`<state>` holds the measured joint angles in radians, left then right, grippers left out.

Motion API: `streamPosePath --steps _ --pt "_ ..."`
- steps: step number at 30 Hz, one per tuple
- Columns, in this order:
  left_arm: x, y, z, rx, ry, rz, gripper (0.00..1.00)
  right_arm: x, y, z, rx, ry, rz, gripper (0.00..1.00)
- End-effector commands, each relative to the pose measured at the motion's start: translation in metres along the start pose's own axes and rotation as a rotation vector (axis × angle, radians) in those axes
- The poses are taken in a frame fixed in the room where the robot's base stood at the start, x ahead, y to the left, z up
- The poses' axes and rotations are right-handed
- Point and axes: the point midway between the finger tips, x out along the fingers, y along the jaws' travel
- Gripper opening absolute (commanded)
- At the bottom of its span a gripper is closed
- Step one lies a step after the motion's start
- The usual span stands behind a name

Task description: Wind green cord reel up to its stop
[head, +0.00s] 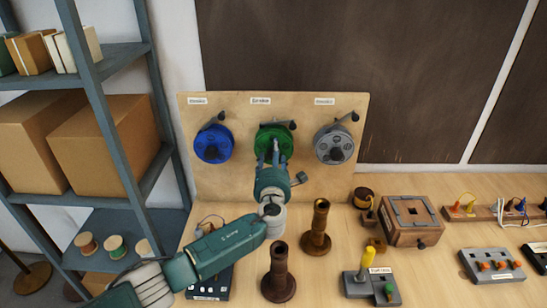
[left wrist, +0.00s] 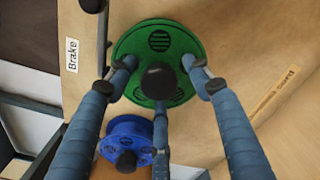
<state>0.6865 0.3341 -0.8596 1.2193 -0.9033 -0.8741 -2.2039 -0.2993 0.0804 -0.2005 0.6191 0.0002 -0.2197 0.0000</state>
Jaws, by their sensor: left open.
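The green cord reel (head: 262,134) is mounted in the middle of an upright wooden board, between a blue and a grey reel. It also shows in the left wrist view (left wrist: 183,42), with a black hub knob (left wrist: 158,80) at its centre. My left gripper (head: 275,148) is in front of the reel, its fingers open and spread around the hub knob. I cannot tell whether they touch it. A dark crank (head: 291,125) sits at the reel's right edge in the head view. Part of the reel is hidden behind my fingers. My right gripper is not in view.
The blue reel (head: 213,144) and grey reel (head: 333,145) flank the green one on the board (head: 190,180). Below, brown posts (head: 278,275), a wooden box (head: 411,222) and a switch unit (head: 371,290) stand on the table. A shelf (head: 115,135) is left.

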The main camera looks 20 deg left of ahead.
Motion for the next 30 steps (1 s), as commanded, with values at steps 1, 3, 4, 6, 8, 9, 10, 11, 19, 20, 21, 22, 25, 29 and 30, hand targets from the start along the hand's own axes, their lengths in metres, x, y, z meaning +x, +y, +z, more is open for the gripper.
streamPosePath --steps 1,3,4,6,8,9,10,11,19,20,21,22,25,29,30 --pt "-0.001 0.0 0.0 0.0 0.0 0.0 0.51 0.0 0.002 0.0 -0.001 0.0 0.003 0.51" --pt "-0.006 0.0 -0.001 0.0 0.0 0.0 0.51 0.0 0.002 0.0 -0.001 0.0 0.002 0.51" --pt "-0.009 0.0 0.0 -0.001 -0.001 -0.001 0.51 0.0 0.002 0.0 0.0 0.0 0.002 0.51" --pt "-0.018 -0.001 -0.001 -0.002 0.0 -0.002 0.51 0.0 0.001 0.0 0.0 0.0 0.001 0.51" --pt "-0.029 -0.001 -0.001 -0.002 -0.001 -0.003 0.51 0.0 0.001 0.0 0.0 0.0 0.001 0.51" --pt "-0.038 -0.001 -0.001 -0.002 0.0 -0.003 0.51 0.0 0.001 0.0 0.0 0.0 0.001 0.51" --pt "-0.044 -0.001 -0.001 -0.001 -0.001 -0.004 0.51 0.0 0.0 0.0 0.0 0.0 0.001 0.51" --pt "-0.051 -0.001 -0.002 -0.001 0.001 -0.004 0.51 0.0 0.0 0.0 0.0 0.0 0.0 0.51" --pt "-0.103 -0.001 -0.001 0.0 0.0 -0.002 0.51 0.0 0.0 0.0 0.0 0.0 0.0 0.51" --pt "-0.106 -0.001 -0.001 0.0 0.0 -0.002 0.51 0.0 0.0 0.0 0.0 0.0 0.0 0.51" --pt "-0.111 -0.001 -0.001 0.001 0.001 -0.002 0.51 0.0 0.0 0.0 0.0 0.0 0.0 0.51" --pt "-0.113 -0.001 -0.001 0.001 0.002 -0.002 0.51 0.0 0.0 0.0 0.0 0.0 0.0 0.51" --pt "-0.118 -0.001 -0.001 0.0 0.001 -0.001 0.51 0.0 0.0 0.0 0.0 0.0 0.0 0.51" --pt "-0.12 0.0 -0.001 0.001 0.001 0.0 0.51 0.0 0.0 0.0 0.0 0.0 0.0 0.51" --pt "-0.12 0.0 -0.001 0.001 0.001 0.0 0.51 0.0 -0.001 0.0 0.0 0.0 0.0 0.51"
